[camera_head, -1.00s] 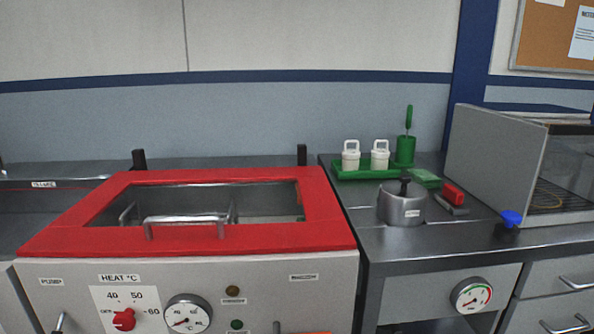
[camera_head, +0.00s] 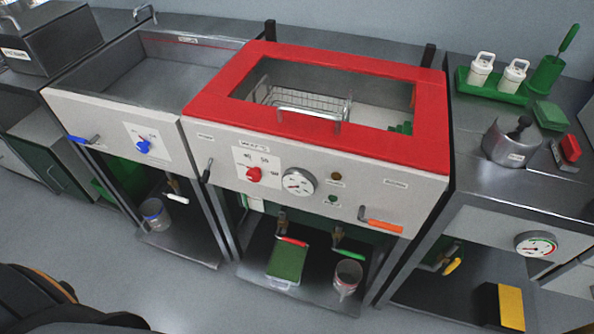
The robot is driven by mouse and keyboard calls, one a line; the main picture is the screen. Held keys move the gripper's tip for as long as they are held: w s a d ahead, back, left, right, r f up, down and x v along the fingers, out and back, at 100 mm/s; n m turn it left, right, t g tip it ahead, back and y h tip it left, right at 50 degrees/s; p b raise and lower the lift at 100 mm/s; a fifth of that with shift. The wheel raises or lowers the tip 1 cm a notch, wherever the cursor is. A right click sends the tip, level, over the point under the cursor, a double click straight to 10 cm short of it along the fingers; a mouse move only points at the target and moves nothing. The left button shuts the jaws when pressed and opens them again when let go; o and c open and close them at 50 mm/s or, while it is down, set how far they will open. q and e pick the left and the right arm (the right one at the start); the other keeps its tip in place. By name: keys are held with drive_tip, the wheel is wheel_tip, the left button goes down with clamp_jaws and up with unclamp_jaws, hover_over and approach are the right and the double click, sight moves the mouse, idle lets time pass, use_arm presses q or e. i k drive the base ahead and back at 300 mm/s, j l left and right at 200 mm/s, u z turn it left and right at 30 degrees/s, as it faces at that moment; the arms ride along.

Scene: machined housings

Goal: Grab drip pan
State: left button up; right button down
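No part is labelled as the drip pan. A shallow green-topped tray (camera_head: 286,262) with a pale front edge lies on the low shelf under the red-topped washer (camera_head: 330,164). I cannot tell for certain whether it is the drip pan. A green tray (camera_head: 490,91) with white canisters stands on the right counter. Neither of my grippers is in view. A black and orange shape at the bottom left may be part of my body.
A clear jar (camera_head: 347,277) stands right of the low tray, below red- and green-handled valves. Another jar (camera_head: 154,213) is under the left basin (camera_head: 165,68). A yellow-faced box (camera_head: 510,307) sits on the right low shelf. The grey floor in front is open.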

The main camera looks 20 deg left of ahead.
sight(286, 265)
drive_tip(key=u, duration=0.7)
